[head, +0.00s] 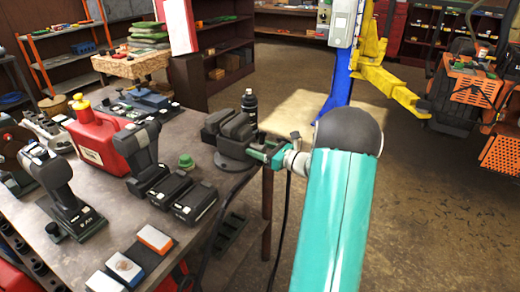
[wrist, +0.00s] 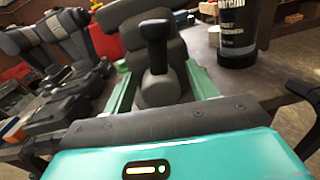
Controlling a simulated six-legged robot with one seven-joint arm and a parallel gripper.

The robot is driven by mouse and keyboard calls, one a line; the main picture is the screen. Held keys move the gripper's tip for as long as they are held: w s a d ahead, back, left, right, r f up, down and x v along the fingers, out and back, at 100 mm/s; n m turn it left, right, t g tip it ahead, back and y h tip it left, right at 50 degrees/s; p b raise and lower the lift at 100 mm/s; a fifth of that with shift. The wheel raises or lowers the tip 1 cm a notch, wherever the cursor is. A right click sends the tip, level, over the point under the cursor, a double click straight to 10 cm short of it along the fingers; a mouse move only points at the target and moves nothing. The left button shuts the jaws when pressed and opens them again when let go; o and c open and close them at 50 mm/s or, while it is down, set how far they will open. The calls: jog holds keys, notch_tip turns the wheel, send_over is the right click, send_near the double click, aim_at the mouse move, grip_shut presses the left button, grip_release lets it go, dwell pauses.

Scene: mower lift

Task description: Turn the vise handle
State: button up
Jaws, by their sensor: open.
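The dark grey vise (head: 233,140) is mounted at the right edge of the workbench. In the wrist view its body (wrist: 180,52) fills the upper middle. Its black handle (wrist: 156,45) points up toward the top of the wrist view, from a round hub. My gripper (head: 260,150) is at the vise's right side, with green fingers. In the wrist view my gripper (wrist: 157,66) is open, one finger on each side of the handle, with visible gaps. I cannot tell whether the fingertips reach past the handle. In the head view the handle is not clearly visible.
A black bottle (head: 250,104) stands behind the vise, close to the right finger in the wrist view (wrist: 238,35). The workbench (head: 205,232) also holds drills, batteries and a red jug (head: 95,138). Open floor lies right of the bench; a blue-and-yellow lift (head: 375,75) stands beyond.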

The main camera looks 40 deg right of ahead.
jog(key=c, duration=1)
jog(key=shift+m, duration=0.7)
jog(key=o, duration=1)
jog(key=v, duration=1.3)
jog(key=shift+s+d, duration=0.15)
jog(key=shift+s, duration=0.25)
